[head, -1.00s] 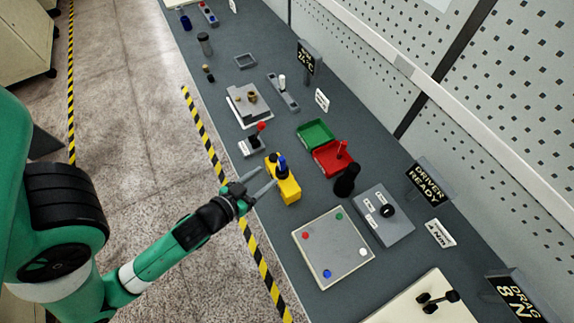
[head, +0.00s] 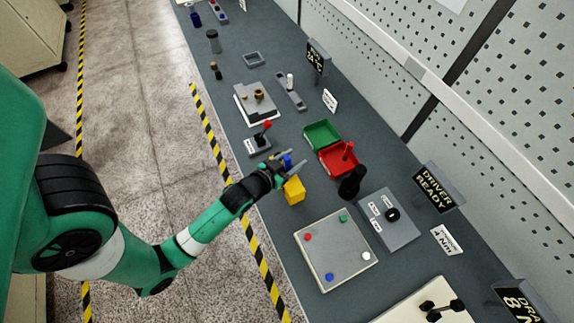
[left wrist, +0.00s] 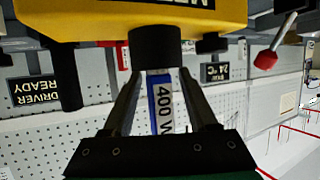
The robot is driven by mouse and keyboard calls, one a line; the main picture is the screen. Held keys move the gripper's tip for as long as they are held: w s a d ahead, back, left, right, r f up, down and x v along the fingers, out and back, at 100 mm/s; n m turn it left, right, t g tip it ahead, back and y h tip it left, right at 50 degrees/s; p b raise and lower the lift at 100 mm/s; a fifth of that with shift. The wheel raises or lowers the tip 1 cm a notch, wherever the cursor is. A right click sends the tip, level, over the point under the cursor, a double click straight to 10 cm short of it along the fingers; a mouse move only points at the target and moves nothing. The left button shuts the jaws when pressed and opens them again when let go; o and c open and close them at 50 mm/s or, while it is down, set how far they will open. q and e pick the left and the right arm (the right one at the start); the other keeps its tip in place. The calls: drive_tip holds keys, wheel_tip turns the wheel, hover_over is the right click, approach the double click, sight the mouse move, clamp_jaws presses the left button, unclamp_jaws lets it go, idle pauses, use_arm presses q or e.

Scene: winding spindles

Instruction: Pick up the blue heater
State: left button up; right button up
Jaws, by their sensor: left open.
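The blue heater (head: 287,160) stands upright in the yellow block (head: 294,191) near the table's front edge. In the left wrist view the heater (left wrist: 154,98) carries a white "400 W" label, and one end meets a black collar (left wrist: 155,46) on the yellow block (left wrist: 100,20). My left gripper (head: 288,164) is at the heater above the block. In the left wrist view its open fingers (left wrist: 163,78) are on both sides of the heater, with a visible gap on each side. My right gripper is not in view.
A red-knobbed lever (head: 266,126) stands on a small base just beyond. Red bin (head: 325,160) and green bin (head: 322,133) are behind the block, beside a black cylinder (head: 352,182). A pale board with coloured dots (head: 335,250) lies nearer.

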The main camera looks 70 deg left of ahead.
use_arm(q)
clamp_jaws()
idle(0.5)
